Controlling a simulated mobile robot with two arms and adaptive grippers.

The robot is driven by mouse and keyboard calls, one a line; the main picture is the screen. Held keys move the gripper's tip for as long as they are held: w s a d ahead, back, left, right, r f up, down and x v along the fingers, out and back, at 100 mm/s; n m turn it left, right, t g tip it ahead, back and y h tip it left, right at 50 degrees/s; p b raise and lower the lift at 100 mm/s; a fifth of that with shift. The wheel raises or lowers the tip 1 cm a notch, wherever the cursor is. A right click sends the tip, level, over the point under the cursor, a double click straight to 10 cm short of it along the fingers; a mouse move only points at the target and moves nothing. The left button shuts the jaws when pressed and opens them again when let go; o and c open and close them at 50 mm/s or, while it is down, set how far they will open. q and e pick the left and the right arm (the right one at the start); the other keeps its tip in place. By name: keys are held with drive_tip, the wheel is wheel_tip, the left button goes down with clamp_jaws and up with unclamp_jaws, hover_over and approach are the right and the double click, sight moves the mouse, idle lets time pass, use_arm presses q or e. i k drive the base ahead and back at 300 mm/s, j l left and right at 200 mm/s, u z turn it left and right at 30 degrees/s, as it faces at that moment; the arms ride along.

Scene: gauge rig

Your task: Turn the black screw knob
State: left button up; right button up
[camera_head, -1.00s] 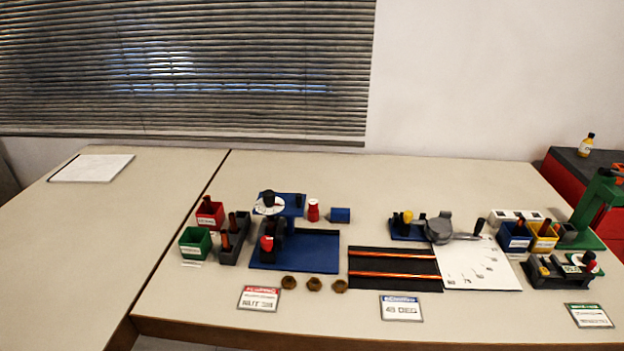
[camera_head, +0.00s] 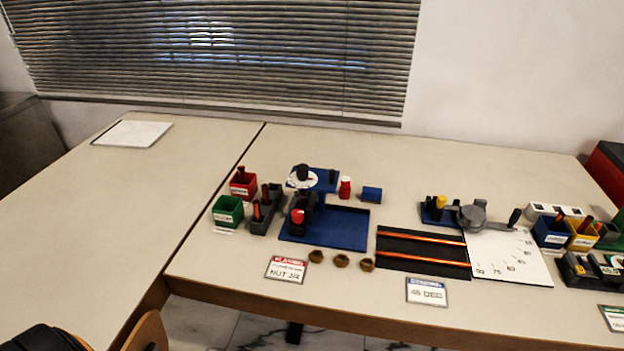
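A red knob (camera_head: 297,216) is on the rig's lower black part. Another black knob (camera_head: 514,216) is at the end of the grey lever of a second blue fixture (camera_head: 431,213) to the right. I cannot tell for certain which black part is the screw knob. Neither of my grippers is in view.
Red (camera_head: 243,184) and green (camera_head: 228,211) bins stand left of the rig. Several brown nuts (camera_head: 341,261) and a label card (camera_head: 286,270) lie in front. A black mat (camera_head: 423,264) with orange rods lies to the right. The left table (camera_head: 110,230) is mostly clear.

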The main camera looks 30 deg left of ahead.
sight(302, 169)
drive_tip(key=u, duration=1.05)
drive_tip(key=k+j, duration=0.05)
